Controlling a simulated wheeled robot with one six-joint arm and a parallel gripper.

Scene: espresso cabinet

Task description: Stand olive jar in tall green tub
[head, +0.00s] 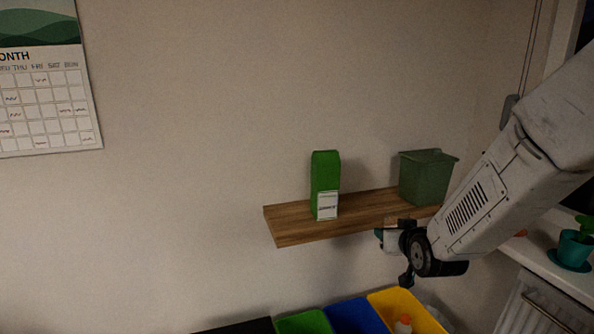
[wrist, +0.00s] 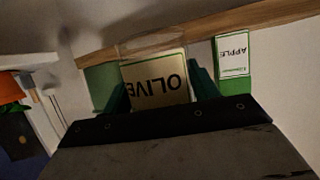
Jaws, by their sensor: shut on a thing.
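The olive jar (wrist: 158,82) has a pale label reading OLIVE, upside down in the wrist view. My gripper (wrist: 160,90) is shut on it, with a teal finger on each side. In the head view my gripper (head: 385,238) is just below the shelf's front edge, left of and lower than the tub; the jar is mostly hidden there. The tall green tub (head: 424,180) stands upright on the right part of the shelf. Green that looks like the tub (wrist: 101,88) shows left of the jar in the wrist view. The tub's inside is not visible.
A wooden shelf (head: 290,227) is fixed to the wall. A green carton (head: 325,172), labelled APPLE in the wrist view (wrist: 233,58), stands left of the tub. Green (head: 304,323), blue (head: 356,317) and yellow (head: 405,302) bins are below. A potted plant (head: 575,248) is at right.

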